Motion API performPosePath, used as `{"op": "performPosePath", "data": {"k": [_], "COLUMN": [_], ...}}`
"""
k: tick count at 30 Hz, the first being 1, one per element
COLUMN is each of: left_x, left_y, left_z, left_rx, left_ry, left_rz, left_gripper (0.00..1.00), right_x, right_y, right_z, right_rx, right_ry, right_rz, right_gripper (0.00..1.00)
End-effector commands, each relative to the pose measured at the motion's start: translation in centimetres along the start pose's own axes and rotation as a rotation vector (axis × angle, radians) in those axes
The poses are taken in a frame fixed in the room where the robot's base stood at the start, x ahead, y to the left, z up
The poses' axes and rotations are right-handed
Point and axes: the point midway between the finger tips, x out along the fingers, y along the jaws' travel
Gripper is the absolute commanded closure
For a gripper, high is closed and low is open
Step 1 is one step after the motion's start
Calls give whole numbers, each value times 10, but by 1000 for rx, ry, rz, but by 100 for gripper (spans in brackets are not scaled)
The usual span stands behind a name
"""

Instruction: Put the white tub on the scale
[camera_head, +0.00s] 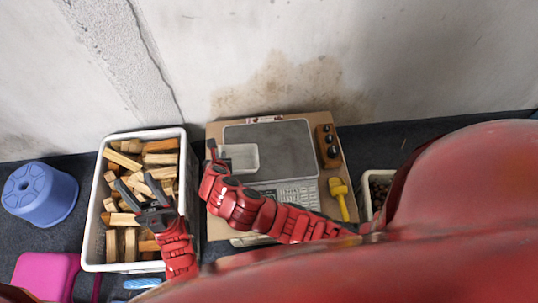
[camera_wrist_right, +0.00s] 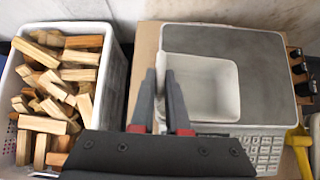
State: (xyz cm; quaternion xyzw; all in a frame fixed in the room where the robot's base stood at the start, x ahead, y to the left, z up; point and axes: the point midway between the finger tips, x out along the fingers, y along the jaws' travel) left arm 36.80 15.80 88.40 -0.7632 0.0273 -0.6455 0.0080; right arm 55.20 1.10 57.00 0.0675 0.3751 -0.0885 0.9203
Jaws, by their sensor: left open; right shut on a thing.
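The white tub (camera_head: 241,157) is at the left part of the grey scale (camera_head: 285,143), over its plate. It also shows in the right wrist view (camera_wrist_right: 211,88), upright with its empty inside facing up. My right gripper (camera_head: 213,152) is shut on the tub's left wall, with one finger on each side of it. Whether the tub's base touches the plate cannot be told. My left gripper (camera_head: 140,190) is open and empty above the crate of wood blocks.
A white crate (camera_head: 90,225) full of wood blocks stands left of the cardboard-coloured board (camera_head: 222,228) under the scale. A yellow scoop (camera_head: 341,196) and a wooden block with dark knobs (camera_head: 328,146) lie right of the scale. A blue stool (camera_head: 40,193) stands far left.

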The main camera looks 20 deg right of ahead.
Motion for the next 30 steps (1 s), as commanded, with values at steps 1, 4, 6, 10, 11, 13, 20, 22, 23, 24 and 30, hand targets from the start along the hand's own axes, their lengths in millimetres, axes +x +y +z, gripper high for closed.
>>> {"op": "performPosePath", "data": {"k": [1, 4, 6, 10, 11, 13, 20, 22, 23, 24, 30], "left_x": [0, -1, -2, -4, -4, -4, -2, 1, 2, 3, 7], "left_y": [0, 0, 0, 0, 0, 0, 0, 0, 0, 0, 0], "left_z": [0, 0, 0, 1, 1, 1, 0, 0, 0, 0, -1], "left_rx": [0, 0, 0, 0, 0, 0, 0, 0, 0, 0, 0], "left_ry": [0, 0, 0, 0, 0, 0, 0, 0, 0, 0, 0], "left_rz": [0, 0, 0, 0, 0, 0, 0, 0, 0, 0, 0], "left_gripper": [50, 50, 50, 50, 50, 50, 50, 50, 50, 50, 50], "right_x": [-3, -14, -25, -48, -53, -62, -69, -58, -51, -42, 5], "right_y": [-11, -39, -58, -85, -89, -99, -112, -112, -112, -110, -109], "right_z": [0, -6, -14, -34, -40, -50, -59, -48, -43, -34, 2], "right_rx": [1, 3, -3, -27, -35, -50, -71, -68, -66, -64, -66], "right_ry": [-10, -21, -26, -22, -19, -12, 3, 3, 3, 1, 3], "right_rz": [-7, -27, -37, -47, -46, -50, -55, -56, -60, -56, -57], "right_gripper": [100, 100, 100, 100, 100, 100, 100, 100, 100, 100, 100]}}
